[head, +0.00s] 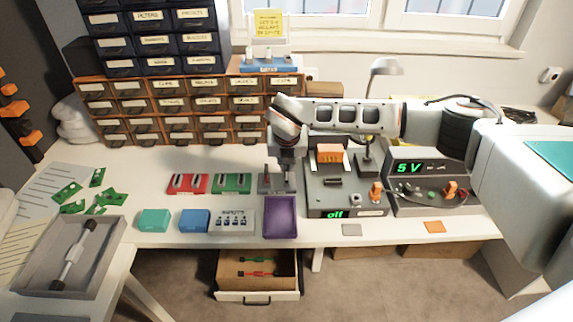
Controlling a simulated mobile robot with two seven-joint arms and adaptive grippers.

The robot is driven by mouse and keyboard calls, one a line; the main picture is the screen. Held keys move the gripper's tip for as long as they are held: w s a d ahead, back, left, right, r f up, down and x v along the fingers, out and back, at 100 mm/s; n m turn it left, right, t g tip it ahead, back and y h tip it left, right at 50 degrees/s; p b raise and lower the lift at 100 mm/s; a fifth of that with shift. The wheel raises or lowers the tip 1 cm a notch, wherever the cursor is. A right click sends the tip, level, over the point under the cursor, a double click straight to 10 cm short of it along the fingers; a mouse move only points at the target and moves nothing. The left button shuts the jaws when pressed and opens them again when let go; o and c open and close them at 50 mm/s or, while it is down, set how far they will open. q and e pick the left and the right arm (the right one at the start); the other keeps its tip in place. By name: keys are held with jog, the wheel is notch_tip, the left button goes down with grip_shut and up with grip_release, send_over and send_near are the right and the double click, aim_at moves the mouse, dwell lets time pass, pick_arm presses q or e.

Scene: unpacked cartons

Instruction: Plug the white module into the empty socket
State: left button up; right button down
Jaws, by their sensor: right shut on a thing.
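My right gripper (288,175) points down at a small grey block (277,187) on the white table. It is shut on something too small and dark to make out. I cannot tell whether this is the white module, and no white module shows clearly elsewhere. A dark grey device (345,209) with a green "off" display stands just right of the gripper. A black slot (333,182), possibly the empty socket, is on its top. An orange block (330,154) sits behind the slot, and an orange knob-like part (376,190) is at its right. My left gripper is not in view.
A red block (187,183) and a green block (231,183) lie left of the gripper. A purple tray (281,217) is in front. A power supply (428,168) reading "5 V" stands right. Drawer cabinets (180,104) rise behind. An open drawer (257,274) hangs below.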

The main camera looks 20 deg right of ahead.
jog(key=shift+f, duration=0.6)
dwell(1.5)
jog(key=c, duration=2.1)
grip_release()
jog(key=shift+c, duration=0.2)
